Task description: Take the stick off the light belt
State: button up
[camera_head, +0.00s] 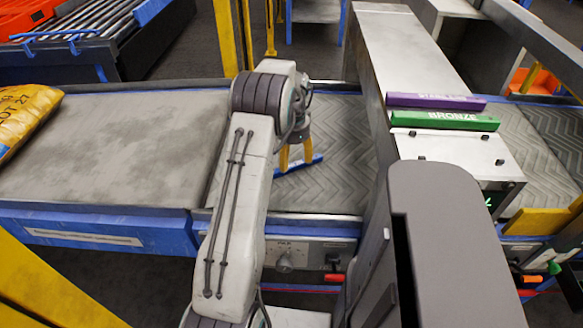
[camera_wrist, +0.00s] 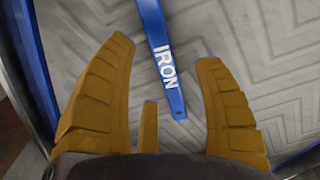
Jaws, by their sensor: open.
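A blue stick (camera_head: 302,165) lies on the light grey chevron belt (camera_head: 340,130). In the wrist view the same stick (camera_wrist: 170,98) bears the white word IRON and has a small hole near its lower end. My gripper (camera_head: 295,155) is over the stick with its yellow fingers pointing down. In the wrist view its fingers stand wide apart, one on each side of the stick, with clear belt between each finger and the stick. The gripper is open and empty. I cannot tell how far above the belt the fingertips are.
A purple stick (camera_head: 436,101) and a green stick (camera_head: 445,121) marked BRONZE lie on the grey machine housing (camera_head: 410,48) at the right. A yellow sack (camera_head: 22,112) lies at the left end of the smooth grey belt (camera_head: 105,145). A yellow post (camera_head: 230,38) stands behind the belt.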

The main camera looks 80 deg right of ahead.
aim_at(292, 167)
jog(key=shift+a+f, duration=0.1)
jog(key=shift+f, duration=1.85)
jog(key=shift+o, duration=0.2)
grip_shut()
